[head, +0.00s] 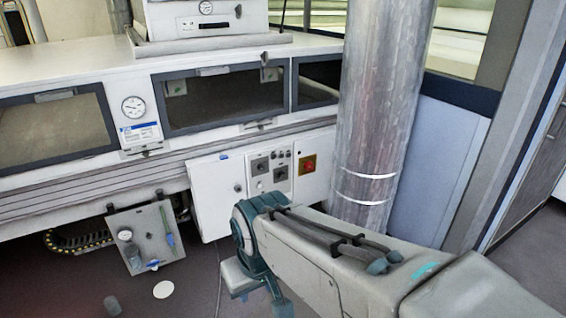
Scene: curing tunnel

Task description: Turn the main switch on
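A red rotary switch on a yellow plate (308,164), which looks like the main switch, is on the right part of the white control cabinet (212,190), under the tunnel. Its handle is too small for me to tell its setting. My arm reaches in from the lower right, and its teal joint is below and left of the switch, in front of the cabinet's lower edge. The arm bends downward there, and no gripper fingers show. I cannot see anything touching the switch.
A thick metal duct (385,100) stands just right of the cabinet. A grey panel with a gauge (147,240) hangs at lower left. A small dark cylinder (112,306) and a pale disc (163,289) are on the floor.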

